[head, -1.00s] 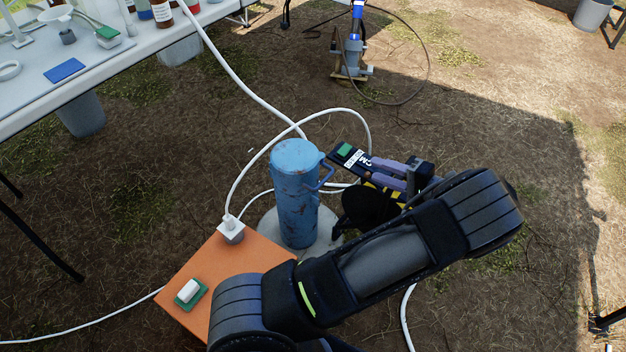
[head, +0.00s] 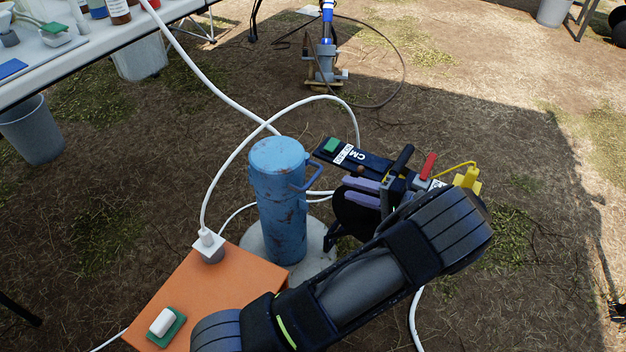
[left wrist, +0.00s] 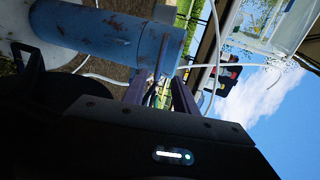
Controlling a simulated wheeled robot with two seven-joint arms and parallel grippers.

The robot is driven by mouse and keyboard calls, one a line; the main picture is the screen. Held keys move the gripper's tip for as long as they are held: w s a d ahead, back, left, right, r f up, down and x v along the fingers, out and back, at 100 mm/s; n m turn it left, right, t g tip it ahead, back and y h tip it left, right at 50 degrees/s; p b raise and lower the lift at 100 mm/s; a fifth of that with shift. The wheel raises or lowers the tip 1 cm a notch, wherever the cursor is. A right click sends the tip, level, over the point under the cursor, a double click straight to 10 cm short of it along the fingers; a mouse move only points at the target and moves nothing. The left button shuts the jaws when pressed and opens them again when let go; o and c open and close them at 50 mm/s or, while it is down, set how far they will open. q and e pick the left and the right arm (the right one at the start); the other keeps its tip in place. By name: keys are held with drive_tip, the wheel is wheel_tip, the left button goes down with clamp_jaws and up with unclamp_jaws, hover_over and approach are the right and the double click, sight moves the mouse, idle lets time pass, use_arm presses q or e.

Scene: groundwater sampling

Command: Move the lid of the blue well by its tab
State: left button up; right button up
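The blue well (head: 281,215) is a rusty upright pipe on a round pale base. Its lid (head: 276,150) sits on top, and the blue looped tab (head: 314,178) sticks out on the right side. My left gripper (head: 344,188) has two purple fingers, spread apart and empty, just right of the tab. In the left wrist view the well (left wrist: 110,32) lies sideways, and the tab (left wrist: 160,60) shows in line with the gap between the fingers of the left gripper (left wrist: 158,84). I see no clear contact. My right gripper is not in view.
A dark reel with a meter panel (head: 352,157) stands close behind the left gripper. An orange box (head: 235,290) with a plug and a green-and-white block is in front. White hoses loop around the well. A table is at upper left.

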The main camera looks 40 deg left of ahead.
sight(314, 176)
use_arm(q)
drive_tip(key=b+x, duration=0.3)
drive_tip(key=x, duration=0.9)
clamp_jaws()
idle(1.3)
